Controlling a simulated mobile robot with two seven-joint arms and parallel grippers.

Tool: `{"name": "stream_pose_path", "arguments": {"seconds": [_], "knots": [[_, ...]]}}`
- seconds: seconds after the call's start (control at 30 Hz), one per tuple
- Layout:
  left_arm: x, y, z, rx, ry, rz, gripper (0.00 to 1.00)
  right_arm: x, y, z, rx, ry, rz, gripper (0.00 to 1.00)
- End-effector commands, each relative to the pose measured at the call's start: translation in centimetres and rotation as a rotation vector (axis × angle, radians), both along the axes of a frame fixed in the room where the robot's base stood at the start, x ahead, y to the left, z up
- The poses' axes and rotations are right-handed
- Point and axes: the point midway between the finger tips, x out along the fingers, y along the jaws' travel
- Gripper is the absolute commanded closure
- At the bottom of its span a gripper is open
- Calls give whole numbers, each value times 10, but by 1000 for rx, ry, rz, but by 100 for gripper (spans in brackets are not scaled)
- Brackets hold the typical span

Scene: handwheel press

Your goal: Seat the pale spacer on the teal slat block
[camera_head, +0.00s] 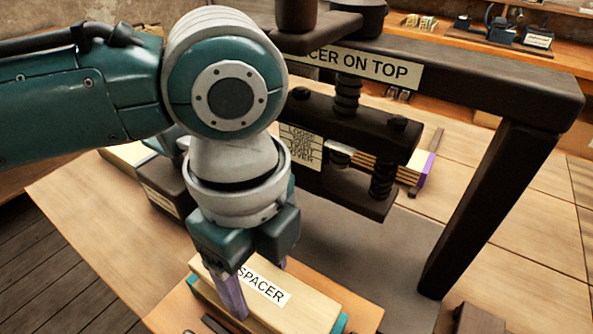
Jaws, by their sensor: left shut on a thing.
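The pale spacer (311,312), a light wooden block labelled SPACER, is at the bottom centre. Teal ends of the teal slat block (342,323) show just below it at both ends. The spacer lies over the block, roughly lined up with it; the contact between them is hidden. My left gripper (257,282) points down with its purple fingers on either side of the spacer, shut on it. The near finger shows against the spacer's near side; the far finger is mostly hidden. My right gripper is out of view.
A dark press frame (505,180) with a sign ending "CER ON TOP" stands behind and right. A dark labelled box (160,183) is at left, partly behind my arm. Shelves with small items line the back.

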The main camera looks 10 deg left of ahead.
Motion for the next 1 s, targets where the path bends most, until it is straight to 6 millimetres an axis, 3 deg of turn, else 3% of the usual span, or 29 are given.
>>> {"name": "stream_pose_path", "arguments": {"seconds": [1.0], "knots": [[0,0,1,0,0,0,91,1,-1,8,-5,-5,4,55]]}}
